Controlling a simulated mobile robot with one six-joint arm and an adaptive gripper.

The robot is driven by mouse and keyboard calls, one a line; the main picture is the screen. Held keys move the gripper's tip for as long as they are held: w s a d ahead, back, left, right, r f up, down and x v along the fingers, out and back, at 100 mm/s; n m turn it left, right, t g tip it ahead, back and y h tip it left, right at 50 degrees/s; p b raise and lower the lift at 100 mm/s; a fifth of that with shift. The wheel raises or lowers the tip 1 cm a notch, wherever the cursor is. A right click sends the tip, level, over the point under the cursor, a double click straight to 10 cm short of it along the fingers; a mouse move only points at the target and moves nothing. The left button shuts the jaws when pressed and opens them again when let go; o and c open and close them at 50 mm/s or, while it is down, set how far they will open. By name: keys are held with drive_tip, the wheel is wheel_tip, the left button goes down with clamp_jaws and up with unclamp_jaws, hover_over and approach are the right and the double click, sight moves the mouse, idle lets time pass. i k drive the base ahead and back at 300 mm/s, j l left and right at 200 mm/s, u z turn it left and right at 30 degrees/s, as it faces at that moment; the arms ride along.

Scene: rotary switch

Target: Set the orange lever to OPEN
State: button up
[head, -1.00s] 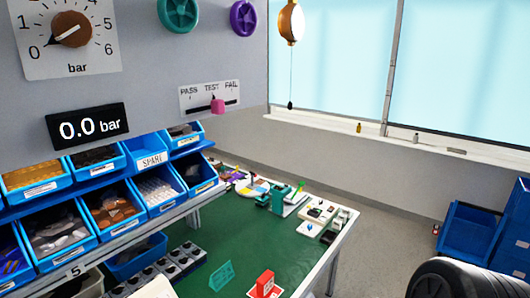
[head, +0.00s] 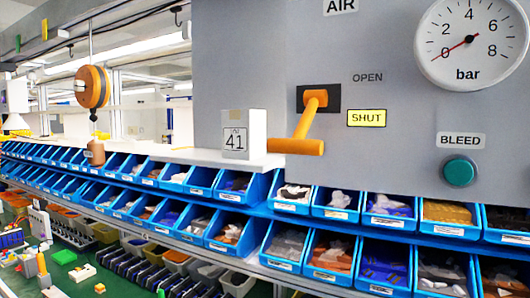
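The orange lever (head: 308,122) is mounted on a grey panel (head: 380,45) in the head view. Its arm slants down and to the left from a black slot, and its thick crossbar handle (head: 295,146) lies low, near the height of the yellow SHUT label (head: 366,118). The OPEN label (head: 367,77) is on the panel above SHUT, to the right of the lever's slot. My gripper is not in view.
A round gauge (head: 472,40) reads near zero. A green BLEED button (head: 459,171) sits below it. Rows of blue bins (head: 335,213) run beneath the panel.

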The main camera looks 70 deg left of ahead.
sight(312, 99)
drive_tip(key=l+u, duration=0.1)
drive_tip(key=u, duration=2.4)
drive_tip(key=j, duration=0.1)
